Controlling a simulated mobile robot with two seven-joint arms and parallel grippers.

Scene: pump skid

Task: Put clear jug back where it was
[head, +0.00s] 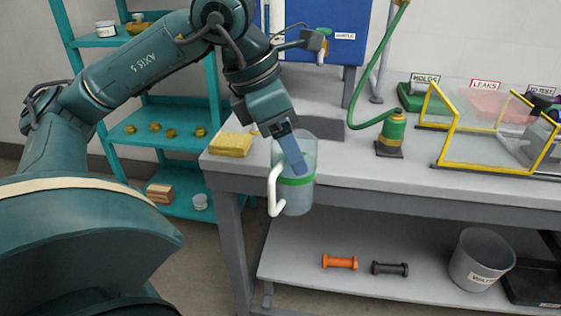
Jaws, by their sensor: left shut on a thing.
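The clear jug (297,199) has a white handle and a green band, and it is see-through. My left gripper (294,165) is shut on the jug, with its finger down at the jug's upper part. The jug hangs about upright at the front edge of the grey bench (350,174), in front of it in this view. I cannot tell how far it is from the edge. My right gripper is not in view.
A yellow sponge (231,145) lies at the bench's left corner. A green hose fitting (390,135) and yellow-framed clear guards (490,160) stand to the right. The lower shelf holds an orange piece (340,262), a dark piece (390,268) and a grey bucket (480,260). Teal shelves (150,140) stand left.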

